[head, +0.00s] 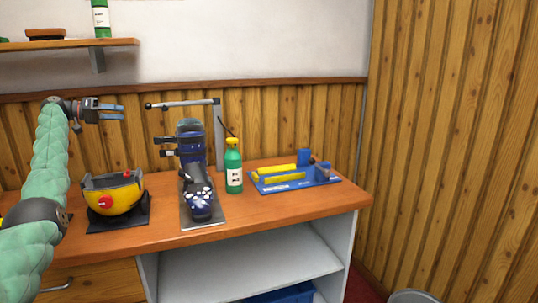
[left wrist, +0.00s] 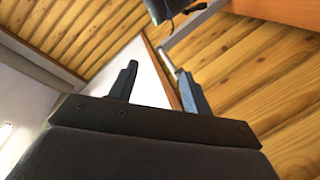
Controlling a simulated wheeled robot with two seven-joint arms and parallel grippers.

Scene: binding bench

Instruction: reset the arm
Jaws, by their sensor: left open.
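My left arm comes in from the left in a pale green padded sleeve. My left gripper (head: 118,112) is raised above the bench, in front of the wood-panelled wall, and points right. Its two fingers are apart with nothing between them. In the left wrist view the gripper (left wrist: 158,85) also shows two separated fingers, with the wall and a grey metal bar beyond. My right gripper is in neither view.
On the bench (head: 290,212) stand a yellow pot-like device (head: 113,200), a clamp stand (head: 218,135) with a dark boot-like item (head: 198,195), a green bottle (head: 234,170) and a blue tray (head: 325,181). A shelf (head: 60,44) hangs at upper left.

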